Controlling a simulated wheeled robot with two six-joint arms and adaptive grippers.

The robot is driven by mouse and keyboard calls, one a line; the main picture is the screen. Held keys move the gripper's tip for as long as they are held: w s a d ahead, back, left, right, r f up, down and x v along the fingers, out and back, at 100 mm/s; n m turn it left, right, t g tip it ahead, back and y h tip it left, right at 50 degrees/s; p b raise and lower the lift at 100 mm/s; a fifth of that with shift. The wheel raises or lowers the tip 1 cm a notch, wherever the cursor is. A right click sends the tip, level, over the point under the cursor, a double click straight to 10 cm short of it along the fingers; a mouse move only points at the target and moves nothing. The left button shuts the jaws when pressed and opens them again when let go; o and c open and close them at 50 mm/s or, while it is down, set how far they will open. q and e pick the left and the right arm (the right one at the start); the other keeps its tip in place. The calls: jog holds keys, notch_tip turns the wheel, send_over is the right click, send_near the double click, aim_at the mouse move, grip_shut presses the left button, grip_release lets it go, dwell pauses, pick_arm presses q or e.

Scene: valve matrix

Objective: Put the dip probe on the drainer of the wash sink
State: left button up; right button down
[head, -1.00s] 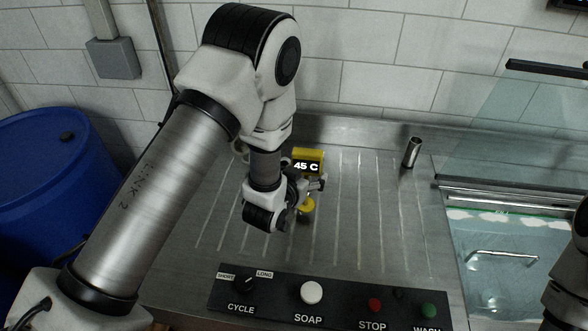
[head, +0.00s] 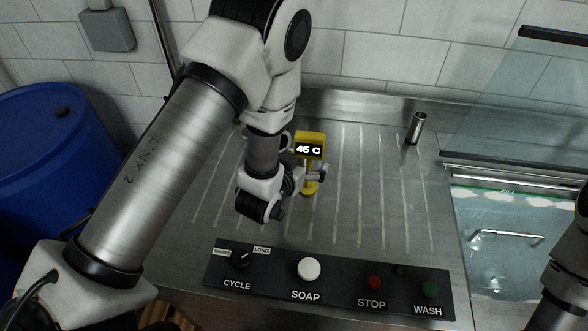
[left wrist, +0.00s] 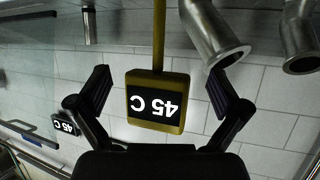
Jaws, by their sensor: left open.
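The dip probe (head: 310,147) is yellow, with a box display reading 45 C, a thin rod and a round yellow foot (head: 310,188). It stands about upright over the grooved steel drainer (head: 375,205), and its foot appears to rest there. My left gripper (head: 316,177) is at the probe, just below its display. In the left wrist view the probe's display box (left wrist: 156,103) appears upside down between the spread fingers of my left gripper (left wrist: 158,78), with gaps on both sides. My right gripper is out of view; only part of that arm shows at the right edge.
The control panel (head: 330,284) with knob and buttons lies along the front. A short steel tube (head: 415,128) stands at the back right of the drainer. The water-filled basin (head: 500,245) is at the right, a blue barrel (head: 50,150) at the left.

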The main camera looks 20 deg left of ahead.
pick_arm(q)
jog(key=p+v, duration=0.7)
jog(key=v, duration=0.3)
jog(key=shift+r, duration=0.1)
